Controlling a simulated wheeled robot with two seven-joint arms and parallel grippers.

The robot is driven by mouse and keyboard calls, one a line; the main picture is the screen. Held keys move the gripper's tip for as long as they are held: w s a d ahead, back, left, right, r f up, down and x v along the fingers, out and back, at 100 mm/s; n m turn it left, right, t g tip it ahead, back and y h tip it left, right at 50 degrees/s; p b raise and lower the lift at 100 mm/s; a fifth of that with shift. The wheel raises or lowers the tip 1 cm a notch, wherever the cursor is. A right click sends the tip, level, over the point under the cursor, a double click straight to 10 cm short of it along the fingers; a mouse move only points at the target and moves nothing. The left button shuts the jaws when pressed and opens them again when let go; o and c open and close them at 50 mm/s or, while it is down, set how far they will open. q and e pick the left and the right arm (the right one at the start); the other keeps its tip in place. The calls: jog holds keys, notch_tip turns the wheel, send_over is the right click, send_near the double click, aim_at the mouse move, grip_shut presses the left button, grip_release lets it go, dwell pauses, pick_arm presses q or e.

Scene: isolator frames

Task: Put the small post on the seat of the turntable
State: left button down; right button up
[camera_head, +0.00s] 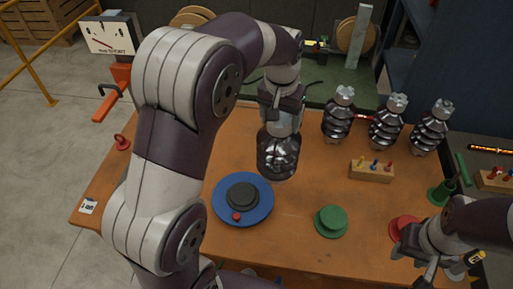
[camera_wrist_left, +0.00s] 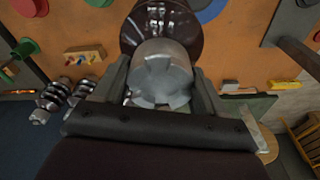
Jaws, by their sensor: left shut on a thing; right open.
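My left gripper (camera_head: 283,98) is shut on a dark, glossy ribbed post (camera_head: 278,155) by its grey metal top. The post hangs about upright, above and right of the turntable in the head view. In the left wrist view the post's metal cap (camera_wrist_left: 160,75) sits between the fingers. The turntable (camera_head: 262,209) is a blue disc with a dark grey round seat (camera_head: 242,193) and a red knob (camera_head: 236,216). The seat is bare. My right gripper (camera_head: 418,262) is open at the lower right, near a red disc (camera_head: 404,229).
Several ribbed metallic posts (camera_head: 386,122) stand along the back right. A wooden block with coloured pegs (camera_head: 371,171) lies before them. A green flanged piece (camera_head: 331,221) stands right of the turntable. A gauge sign (camera_head: 110,35) and red clamp (camera_head: 108,103) are at the left edge.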

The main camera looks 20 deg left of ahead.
aim_at(268, 123)
pick_arm(q)
jog(key=a+f+b, duration=0.1)
jog(key=s+a+f, duration=0.1)
jog(key=a, duration=0.1)
jog(key=shift+b, duration=0.35)
jog(key=shift+s+a+f+p, duration=0.1)
jog(key=shift+s+a+p, duration=0.3)
jog(key=shift+a+p, duration=0.4)
jog(key=s+a+f+p, duration=0.2)
jog(key=a+f, duration=0.3)
jog(key=f, duration=0.2)
jog(key=shift+f+p, duration=0.35)
jog(key=shift+p, duration=0.05)
pick_arm(e)
notch_tip(268, 123, up, 2)
pick_arm(q)
jog(key=shift+f, duration=0.1)
pick_arm(e)
jog(key=shift+f, duration=0.1)
pick_arm(q)
jog(key=shift+c, duration=0.3)
grip_release()
jog(key=shift+s+f, duration=0.15)
jog(key=shift+s, duration=0.05)
jog(key=shift+d, duration=0.1)
pick_arm(e)
jog(key=shift+s, duration=0.15)
